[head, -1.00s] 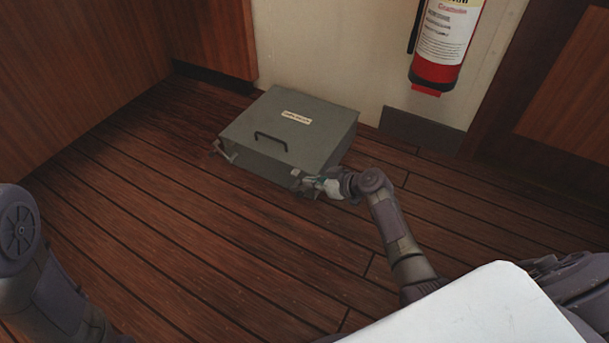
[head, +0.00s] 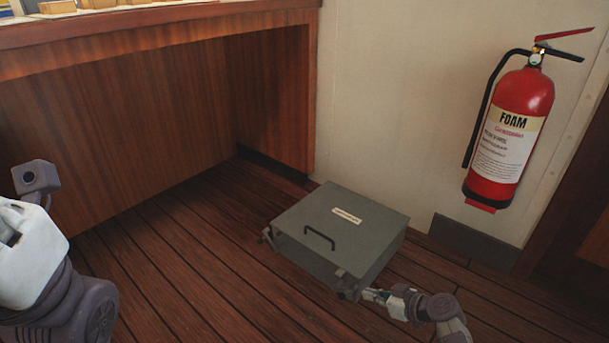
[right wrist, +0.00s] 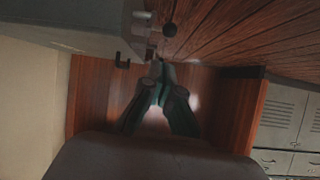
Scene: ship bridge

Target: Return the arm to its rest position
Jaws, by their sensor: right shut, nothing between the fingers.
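My right gripper (head: 372,295) is shut and empty, low over the floor at the front right corner of a grey metal box. In the right wrist view its fingertips (right wrist: 158,68) meet, with the box's grey side and dark latch parts close by. The grey box (head: 325,262) stands on the floor with its lid down, a black handle and a pale label on top. I cannot tell whether the fingers touch the box. Part of my left arm (head: 50,265) shows at the left edge of the head view; its fingers are not visible.
A red foam extinguisher (head: 508,130) hangs on the pale wall at the right. A wooden counter (head: 130,110) stands at the left and back, with items on top. The plank floor (head: 190,265) in front of the box is clear. Grey cabinets (right wrist: 285,115) show in the right wrist view.

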